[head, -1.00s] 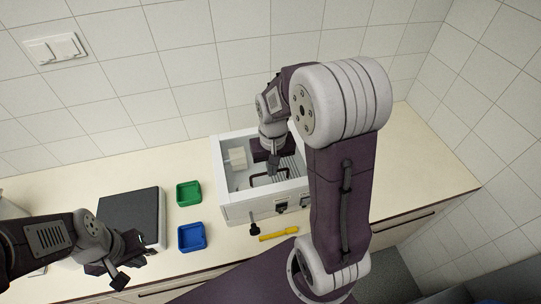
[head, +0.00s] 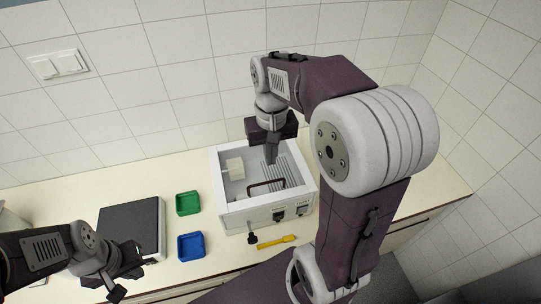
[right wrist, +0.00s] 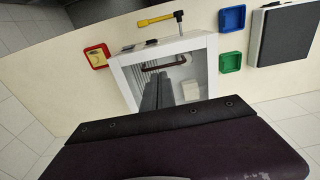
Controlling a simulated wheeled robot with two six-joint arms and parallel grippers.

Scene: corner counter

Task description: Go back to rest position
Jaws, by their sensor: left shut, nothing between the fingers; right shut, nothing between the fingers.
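My left gripper (head: 117,285) is shut and empty at the lower left of the head view, in front of the dark-topped plate. My right gripper (head: 271,158) is shut and empty, above the white box (head: 237,221) with a dark handle (head: 266,187). In the right wrist view its closed fingers (right wrist: 157,88) point toward the box and cover part of it. A white block (head: 235,168) and a ribbed rack show in the box. How far the fingertips are from the box is hard to judge.
A green tray (head: 188,203), a blue tray (head: 191,246) and a dark-topped plate (head: 131,229) lie left of the box. A yellow-handled tool (head: 277,242) lies before it. A red tray (right wrist: 97,57) shows in the right wrist view. Tiled walls close the back and right.

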